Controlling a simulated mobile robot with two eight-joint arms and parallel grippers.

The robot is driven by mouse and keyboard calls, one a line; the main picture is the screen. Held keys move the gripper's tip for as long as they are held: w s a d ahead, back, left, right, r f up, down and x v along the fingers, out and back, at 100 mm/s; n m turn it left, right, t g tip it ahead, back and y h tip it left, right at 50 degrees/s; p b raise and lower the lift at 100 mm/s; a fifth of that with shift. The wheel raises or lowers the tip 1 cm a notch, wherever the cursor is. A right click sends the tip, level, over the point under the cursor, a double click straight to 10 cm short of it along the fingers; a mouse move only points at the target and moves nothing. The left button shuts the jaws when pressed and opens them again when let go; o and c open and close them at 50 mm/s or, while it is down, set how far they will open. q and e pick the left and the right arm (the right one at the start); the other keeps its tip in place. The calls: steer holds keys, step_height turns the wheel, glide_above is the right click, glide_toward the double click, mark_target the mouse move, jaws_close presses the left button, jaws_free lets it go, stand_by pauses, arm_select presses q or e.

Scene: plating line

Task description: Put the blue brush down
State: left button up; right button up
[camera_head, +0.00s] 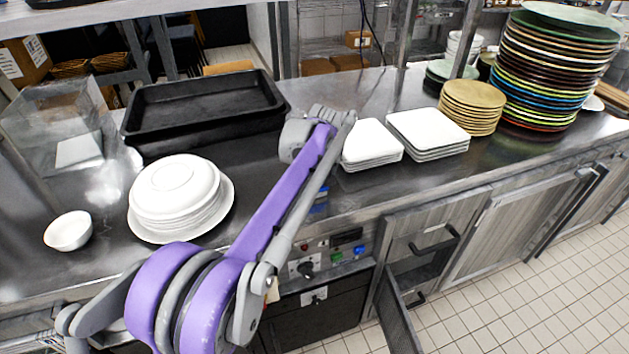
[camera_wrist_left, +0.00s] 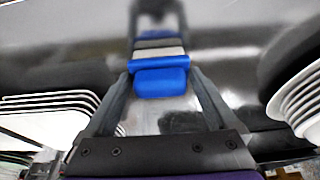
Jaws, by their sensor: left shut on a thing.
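The blue brush (camera_wrist_left: 160,83) is between the two fingers of my left gripper (camera_wrist_left: 160,76) in the left wrist view. The gripper is shut on its blue block end. Grey, dark and blue bands of it stretch away beyond the fingers. I cannot tell whether it touches the steel counter (camera_head: 345,100). In the head view my purple arm hides the gripper. A small blue patch (camera_head: 320,203) shows beside the arm near the counter's front edge, likely part of the brush. My right gripper is not in view.
White round plates (camera_head: 178,190) and a small white bowl (camera_head: 68,231) stand left of my arm. Stacked white square plates (camera_head: 371,144) stand close on its right. A black tray (camera_head: 205,105) lies behind. Tall coloured plate stacks (camera_head: 545,75) stand far right.

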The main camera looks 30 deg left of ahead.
arm_select(q)
steer(key=o, duration=0.8)
steer(key=shift+f, duration=0.1)
steer(key=shift+o, duration=0.2)
steer(key=shift+f+b, duration=0.1)
steer(key=shift+b, duration=0.3)
steer(key=p+v, duration=0.2)
steer(key=v, duration=0.9)
steer(key=s+d+f+m+t+h, duration=0.1)
steer(key=s+d+f+m, duration=0.2)
steer(key=s+f, duration=0.3)
steer(key=s+d+f+m+t, duration=0.1)
steer(key=s+d+f+m, duration=0.2)
steer(key=s, duration=1)
steer(key=s+d+f+m+h, duration=0.1)
steer(key=s+d+f+m, duration=0.2)
steer(key=s+d+f, duration=0.3)
steer(key=s+f, duration=0.3)
steer(key=f, duration=0.1)
steer(key=shift+s+d+f+m+t+h, duration=0.2)
steer(key=shift+d+f+m+t+h, duration=0.1)
steer(key=shift+f+m+t, duration=0.1)
